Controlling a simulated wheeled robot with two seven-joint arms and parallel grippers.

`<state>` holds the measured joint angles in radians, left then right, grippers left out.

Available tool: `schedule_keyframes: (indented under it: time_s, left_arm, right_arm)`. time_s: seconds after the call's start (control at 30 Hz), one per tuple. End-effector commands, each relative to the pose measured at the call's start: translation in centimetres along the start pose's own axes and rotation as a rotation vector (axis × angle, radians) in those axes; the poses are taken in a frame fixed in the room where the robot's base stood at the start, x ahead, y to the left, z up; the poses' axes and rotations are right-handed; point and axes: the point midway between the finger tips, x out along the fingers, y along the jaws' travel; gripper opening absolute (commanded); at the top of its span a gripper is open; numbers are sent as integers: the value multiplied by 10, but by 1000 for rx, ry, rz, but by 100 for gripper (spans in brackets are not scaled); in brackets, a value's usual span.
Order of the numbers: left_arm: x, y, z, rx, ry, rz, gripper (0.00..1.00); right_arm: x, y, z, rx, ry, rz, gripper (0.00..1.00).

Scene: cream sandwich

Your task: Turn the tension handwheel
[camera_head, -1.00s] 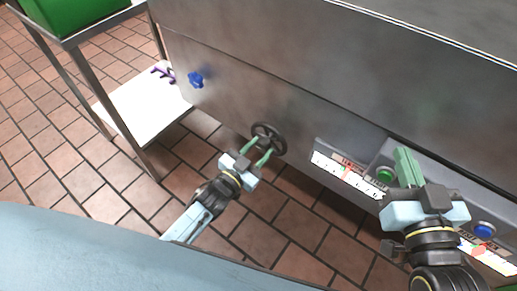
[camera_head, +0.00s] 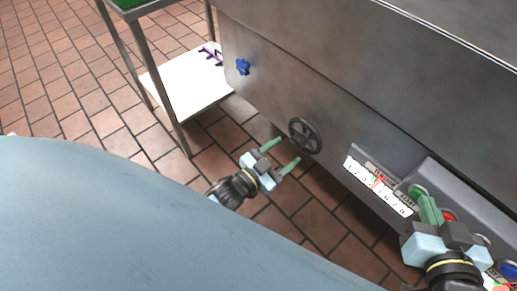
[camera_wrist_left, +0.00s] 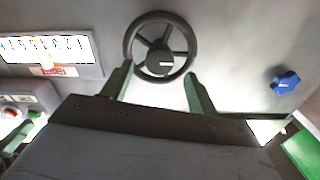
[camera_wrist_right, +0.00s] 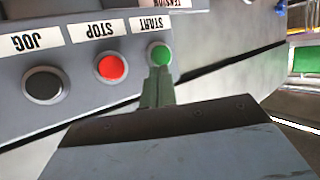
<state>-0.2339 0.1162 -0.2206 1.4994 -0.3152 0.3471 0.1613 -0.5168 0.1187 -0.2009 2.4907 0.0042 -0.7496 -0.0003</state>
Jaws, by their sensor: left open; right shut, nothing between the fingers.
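The tension handwheel (camera_head: 305,136) is a dark spoked wheel on the front of the steel machine. In the left wrist view the handwheel (camera_wrist_left: 160,46) is upside-down in front of my left gripper (camera_wrist_left: 158,85), whose green fingers are spread either side of its lower part in that picture. In the head view my left gripper (camera_head: 281,152) is open, apart from the wheel and just short of it. My right gripper (camera_head: 425,203) is shut and empty by the button panel. In the right wrist view its fingertips (camera_wrist_right: 158,75) are at the green START button (camera_wrist_right: 160,54).
A scale plate with a red mark (camera_head: 377,185) is right of the wheel. The red STOP button (camera_wrist_right: 111,67) and black JOG button (camera_wrist_right: 43,85) are beside START. A blue knob (camera_head: 242,67) is left of the wheel. A white shelf (camera_head: 185,92) stands further left.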

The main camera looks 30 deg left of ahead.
Motion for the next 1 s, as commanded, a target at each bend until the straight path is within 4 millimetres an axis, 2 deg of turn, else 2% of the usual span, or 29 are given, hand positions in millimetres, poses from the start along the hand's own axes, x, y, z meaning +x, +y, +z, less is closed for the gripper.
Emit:
schedule_keyframes:
  time_s: [0.3,0.5,0.7,1.0]
  left_arm:
    - [-48,0,-1,0,-3,0,59]
    - [-74,0,-1,1,-2,1,59]
    - [-89,0,-1,1,0,0,59]
    - [-92,0,0,1,0,0,59]
  right_arm:
    - [-21,12,56,3,-354,31,0]
    - [-40,18,85,8,-543,47,0]
    - [-54,20,100,12,-645,55,0]
    - [-56,21,104,13,-668,57,0]
